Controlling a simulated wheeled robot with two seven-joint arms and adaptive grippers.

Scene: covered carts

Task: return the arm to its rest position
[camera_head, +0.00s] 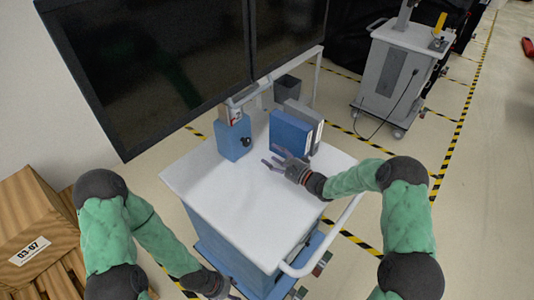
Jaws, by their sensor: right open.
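My right gripper (279,163) is open and empty over the white top of the cart (216,187), just in front of a blue binder-like box (288,133). I cannot tell whether its fingers touch the box. My right arm, in a green sleeve, comes in from the right and bends over the cart's right side. My left arm comes in from the left and hangs low. Its gripper (230,292) is at the bottom edge, beside the cart's front, mostly cut off, so its jaws cannot be judged.
A blue box with a black knob (234,139) and a grey bin (287,90) stand at the cart's back. Dark monitors (150,60) overhang its back left. Wooden crates (35,225) stand left. Another cart (392,70) stands back right.

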